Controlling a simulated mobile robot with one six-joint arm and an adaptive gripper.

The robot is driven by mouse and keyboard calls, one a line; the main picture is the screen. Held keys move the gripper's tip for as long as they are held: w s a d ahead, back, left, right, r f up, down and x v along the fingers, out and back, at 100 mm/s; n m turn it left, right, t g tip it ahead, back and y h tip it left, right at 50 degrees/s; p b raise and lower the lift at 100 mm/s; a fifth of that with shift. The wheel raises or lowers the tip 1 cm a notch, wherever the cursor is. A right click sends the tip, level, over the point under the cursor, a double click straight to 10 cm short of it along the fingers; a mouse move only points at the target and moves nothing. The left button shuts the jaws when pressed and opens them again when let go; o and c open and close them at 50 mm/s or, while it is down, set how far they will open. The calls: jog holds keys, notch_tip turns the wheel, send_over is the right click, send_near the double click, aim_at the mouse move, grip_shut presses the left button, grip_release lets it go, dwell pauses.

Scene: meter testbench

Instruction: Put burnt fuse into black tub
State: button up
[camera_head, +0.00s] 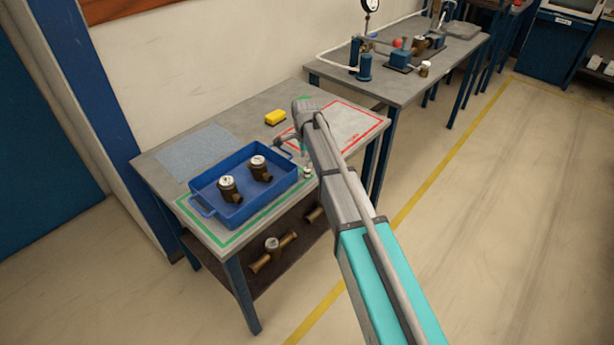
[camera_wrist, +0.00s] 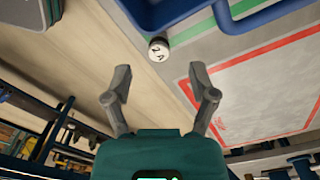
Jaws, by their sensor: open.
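A small fuse with a white end marked "2 A" (camera_wrist: 158,47) stands at the edge of the bench, beside the blue tray, in the wrist view. It also shows as a small pale piece (camera_head: 307,172) at the tray's right corner in the head view. I cannot tell whether it is burnt. My gripper (camera_wrist: 160,97) is open and empty, its fingers spread, with the fuse ahead of them and not between them. In the head view my arm partly hides my gripper (camera_head: 290,143) over the bench. I cannot make out a black tub in either view.
The blue tray (camera_head: 207,196) holds two brass meters (camera_head: 229,190). A yellow block (camera_head: 275,117) and a blue-grey mat (camera_head: 195,150) lie behind it. A red-outlined area (camera_head: 350,128) is at right. Another meter (camera_head: 272,244) sits on the shelf below. A second bench (camera_head: 400,85) carries test gear.

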aim_at(307, 170)
jog(key=shift+f, duration=0.1)
dwell(0.3)
jog(key=shift+d+f+b, duration=0.15)
jog(key=shift+f+b, duration=1.15)
jog(key=shift+d+f+b, duration=0.1)
jog(key=shift+f+b, duration=1.15)
jog(key=shift+b, duration=0.05)
jog(key=shift+c, duration=0.2)
grip_shut()
